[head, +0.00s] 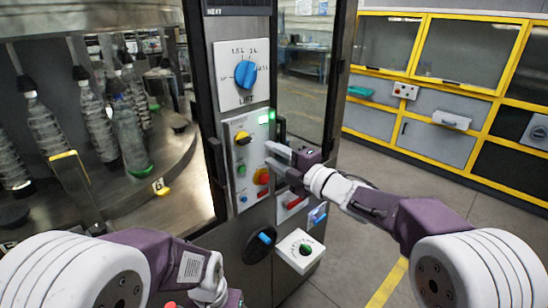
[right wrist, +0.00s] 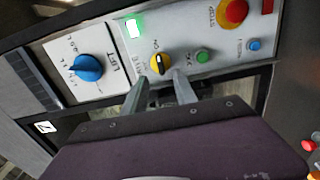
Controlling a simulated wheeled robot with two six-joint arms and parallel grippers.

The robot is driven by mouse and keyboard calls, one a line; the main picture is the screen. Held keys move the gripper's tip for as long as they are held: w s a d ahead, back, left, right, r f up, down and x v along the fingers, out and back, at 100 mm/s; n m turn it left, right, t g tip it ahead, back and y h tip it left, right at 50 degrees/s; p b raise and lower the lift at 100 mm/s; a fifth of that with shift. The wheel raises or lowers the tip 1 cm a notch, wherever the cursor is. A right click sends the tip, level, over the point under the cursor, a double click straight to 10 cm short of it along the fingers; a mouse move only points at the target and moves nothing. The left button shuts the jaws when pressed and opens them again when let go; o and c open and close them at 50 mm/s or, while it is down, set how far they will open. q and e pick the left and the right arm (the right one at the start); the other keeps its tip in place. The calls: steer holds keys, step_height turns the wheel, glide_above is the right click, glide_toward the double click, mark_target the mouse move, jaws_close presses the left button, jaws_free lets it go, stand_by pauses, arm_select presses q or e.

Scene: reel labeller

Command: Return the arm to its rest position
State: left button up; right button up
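My right gripper (head: 270,155) is in front of the control panel (head: 232,128), its two fingers apart with nothing between them. In the right wrist view the fingertips (right wrist: 155,85) lie just below and on either side of the yellow-and-black knob (right wrist: 160,64); I cannot tell whether they touch the panel. The right arm reaches in from the lower right, bent at the elbow. My left arm is folded at the lower left. Only a purple part near its gripper (head: 235,298) shows at the bottom edge; its fingers are hidden.
A lit green lamp (head: 265,117), a blue LIFT dial (head: 246,74) and a red button (head: 262,177) sit on the machine front. Bottles (head: 128,135) stand left. Floor (head: 345,262) is open at right.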

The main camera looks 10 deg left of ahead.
steer(key=d+f+m+t+h, duration=0.1)
steer(key=d+f+m+h, duration=0.15)
steer(key=d, duration=0.25)
steer(key=w+d+f+m+t+h, duration=0.1)
steer(key=d+m+h, duration=0.2)
steer(key=d+m, duration=0.15)
steer(key=d+f+m+t+h, duration=0.1)
steer(key=d+f+m+h, duration=0.15)
steer(key=d, duration=0.35)
steer(key=s+d+f+m+g+h, duration=0.3)
steer(key=s+d+f+m+h, duration=0.25)
steer(key=d+f+m, duration=0.4)
steer(key=s+d+f+m+g, duration=0.1)
steer(key=s+f+m+g, duration=0.3)
steer(key=s+f, duration=0.3)
steer(key=s+d+f+m+g, duration=0.1)
steer(key=s+f+m+g, duration=0.4)
steer(key=s, duration=1)
step_height(320, 180, down, 3)
steer(key=shift+s+d+f+m+g, duration=0.2)
steer(key=shift+s+d+m+g, duration=0.1)
steer(key=shift+g, duration=0.1)
steer(key=shift+h, duration=0.25)
